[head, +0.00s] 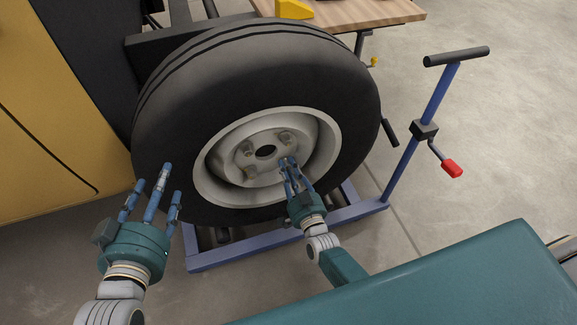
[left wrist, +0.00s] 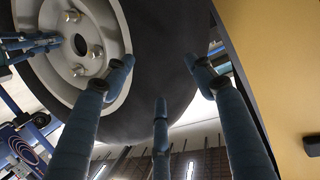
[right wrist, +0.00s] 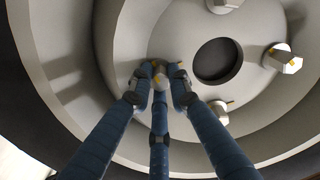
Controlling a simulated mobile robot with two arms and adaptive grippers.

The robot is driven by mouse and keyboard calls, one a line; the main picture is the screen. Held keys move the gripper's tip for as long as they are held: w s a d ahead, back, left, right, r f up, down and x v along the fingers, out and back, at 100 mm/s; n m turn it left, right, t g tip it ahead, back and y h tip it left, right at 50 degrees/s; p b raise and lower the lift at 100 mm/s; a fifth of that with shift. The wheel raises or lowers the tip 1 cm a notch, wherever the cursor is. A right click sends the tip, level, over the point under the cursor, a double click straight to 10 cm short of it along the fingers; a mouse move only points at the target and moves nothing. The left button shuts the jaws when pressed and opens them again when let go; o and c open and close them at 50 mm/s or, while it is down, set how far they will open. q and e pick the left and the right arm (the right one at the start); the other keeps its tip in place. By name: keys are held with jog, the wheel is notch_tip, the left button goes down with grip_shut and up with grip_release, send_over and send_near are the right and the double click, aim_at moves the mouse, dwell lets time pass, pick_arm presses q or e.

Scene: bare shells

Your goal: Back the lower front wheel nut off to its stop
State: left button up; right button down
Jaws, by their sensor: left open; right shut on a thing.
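The wheel (head: 265,125) has a black tyre and a pale rim with a dark centre hole. My right gripper (head: 288,163) is at the lower right of the hub. In the right wrist view its three fingers (right wrist: 160,82) are closed around a wheel nut (right wrist: 159,70), which they mostly hide. Other silver nuts with yellow marks show there: one beside the hole (right wrist: 283,58), one below it (right wrist: 218,113) and one at the top edge (right wrist: 224,4). My left gripper (head: 157,184) is open and empty, in front of the tyre's lower left; its spread fingers show in the left wrist view (left wrist: 160,78).
A blue wheel dolly (head: 340,212) is under the wheel, with an upright handle (head: 456,57) and a red-knobbed crank (head: 452,168) on the right. A yellow body panel (head: 55,110) stands at left. A wooden bench (head: 365,13) is behind. Floor at right is clear.

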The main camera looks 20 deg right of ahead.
jog(key=n, duration=0.2)
jog(key=shift+n, duration=0.3)
pick_arm(q)
jog(key=shift+s+a+f+g+y+p, duration=0.2)
jog(key=shift+s+f+g, duration=0.2)
jog(key=shift+f, duration=0.4)
jog(key=shift+s+a+f+g+y+p, duration=0.1)
jog(key=shift+s+a+f+g, duration=0.1)
jog(key=shift+s+f+g, duration=0.4)
jog(key=shift+s+a+f+g+y+p, duration=0.1)
jog(key=shift+s+a+f+g, duration=0.1)
jog(key=shift+f, duration=0.75)
pick_arm(e)
jog(key=shift+n, duration=1.4)
pick_arm(q)
jog(key=shift+f, duration=0.1)
jog(key=shift+s, duration=0.1)
pick_arm(e)
jog(key=c, duration=1.6)
grip_release()
jog(key=shift+s, duration=0.2)
jog(key=s, duration=1.1)
jog(key=shift+s+d, duration=0.25)
jog(key=shift+s, duration=0.1)
